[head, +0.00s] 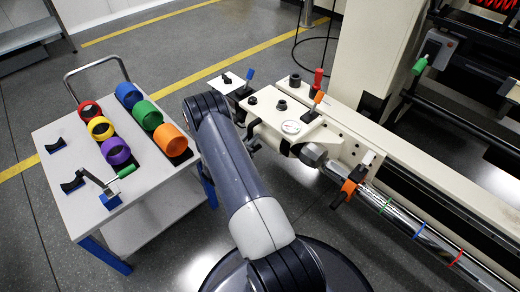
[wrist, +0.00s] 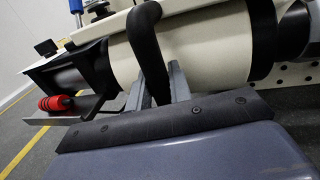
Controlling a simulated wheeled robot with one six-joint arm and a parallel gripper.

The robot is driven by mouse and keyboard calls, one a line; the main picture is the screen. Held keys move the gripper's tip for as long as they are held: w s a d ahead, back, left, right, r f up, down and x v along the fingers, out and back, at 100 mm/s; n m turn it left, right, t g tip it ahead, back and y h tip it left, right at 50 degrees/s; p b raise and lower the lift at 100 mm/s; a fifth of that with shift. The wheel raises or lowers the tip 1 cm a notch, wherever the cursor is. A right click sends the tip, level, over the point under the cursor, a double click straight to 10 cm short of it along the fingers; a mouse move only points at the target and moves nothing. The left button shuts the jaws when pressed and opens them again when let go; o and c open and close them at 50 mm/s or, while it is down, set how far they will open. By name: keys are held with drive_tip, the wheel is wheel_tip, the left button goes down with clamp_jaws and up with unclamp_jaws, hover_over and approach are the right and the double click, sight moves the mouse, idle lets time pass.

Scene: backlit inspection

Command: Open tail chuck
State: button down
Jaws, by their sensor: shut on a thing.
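My gripper (wrist: 158,92) shows in the wrist view with its two grey fingers on either side of a black curved bar (wrist: 147,40). It is shut on this bar, in front of a cream cylinder (wrist: 200,45) with black bands, which appears to be part of the chuck. In the head view my arm reaches to the cream machine (head: 340,130) and hides my gripper and the bar. I cannot tell whether the chuck is open or closed.
A red knob (wrist: 54,103) lies left of my gripper. A cart (head: 50,205) at left carries several coloured rings and a green-handled crank (head: 126,172). Floor between cart and machine is clear.

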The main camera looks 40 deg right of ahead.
drive_tip(key=shift+w+a, duration=0.1)
drive_tip(key=shift+w, duration=1)
drive_tip(key=c, duration=1.3)
unclamp_jaws()
drive_tip(key=shift+c, duration=0.2)
drive_tip(key=shift+a, duration=0.1)
drive_tip(key=p+v, duration=0.2)
drive_tip(key=v, duration=0.8)
drive_tip(key=shift+s+a, duration=0.15)
drive_tip(key=shift+a, duration=0.15)
